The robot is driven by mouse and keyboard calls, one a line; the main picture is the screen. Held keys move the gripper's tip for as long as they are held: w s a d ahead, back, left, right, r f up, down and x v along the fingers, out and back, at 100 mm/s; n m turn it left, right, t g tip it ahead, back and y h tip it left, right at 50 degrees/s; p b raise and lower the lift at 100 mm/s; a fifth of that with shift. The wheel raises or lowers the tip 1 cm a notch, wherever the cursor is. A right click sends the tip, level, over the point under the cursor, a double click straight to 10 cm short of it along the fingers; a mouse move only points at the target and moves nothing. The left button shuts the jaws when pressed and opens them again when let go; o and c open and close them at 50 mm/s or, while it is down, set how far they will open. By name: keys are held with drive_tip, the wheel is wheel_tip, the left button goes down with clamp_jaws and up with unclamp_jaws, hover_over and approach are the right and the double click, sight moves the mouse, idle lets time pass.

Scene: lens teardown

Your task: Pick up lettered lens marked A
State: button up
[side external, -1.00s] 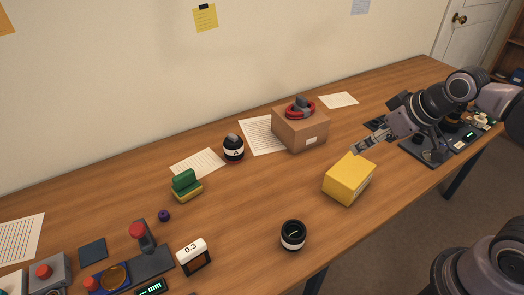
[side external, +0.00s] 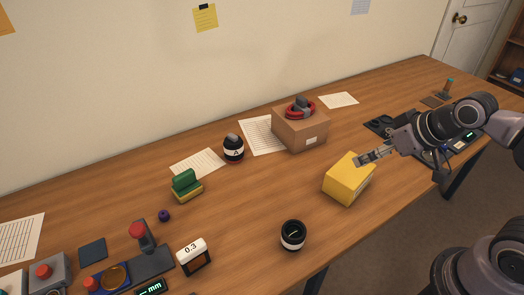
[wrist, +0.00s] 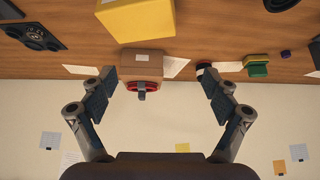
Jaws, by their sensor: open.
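The lens marked A (side external: 233,149) is a black rounded barrel with a white band bearing the letter A. It stands on the table towards the wall, between two paper sheets and left of the cardboard box. In the wrist view the lens (wrist: 203,69) shows near the right finger, partly hidden by it. My gripper (side external: 360,161) is at the yellow box on the right, well apart from the lens. In the wrist view my gripper (wrist: 160,84) has its fingers wide apart with nothing between them.
A yellow box (side external: 349,180) stands beside or under my gripper. A cardboard box (side external: 300,130) carries a red and grey item (side external: 300,107). Another black lens (side external: 293,236) stands near the front edge. A green and yellow block (side external: 186,186) and a purple ball (side external: 164,215) lie further left.

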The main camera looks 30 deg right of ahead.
drive_tip(key=shift+r, duration=0.1)
drive_tip(key=shift+c, duration=0.2)
idle(0.4)
drive_tip(key=w+a+r+m+g, duration=0.1)
drive_tip(key=w+a+r, duration=0.25)
drive_tip(key=w, duration=0.45)
drive_tip(key=m+g+h, duration=0.2)
drive_tip(key=m, duration=0.2)
hover_over(234, 143)
drive_tip(key=s+a, duration=0.1)
drive_tip(key=s, duration=0.2)
wheel_tip(234, 143, down, 11)
drive_tip(key=x, duration=0.5)
drive_tip(key=shift+w+f, duration=0.3)
drive_tip(key=shift+w, duration=0.05)
drive_tip(key=shift+w+x, duration=0.1)
drive_tip(key=shift+x, duration=1.15)
drive_tip(key=shift+w+x, duration=0.15)
drive_tip(key=shift+x, duration=1.05)
drive_tip(key=shift+a+r, duration=0.1)
drive_tip(key=c, duration=1.8)
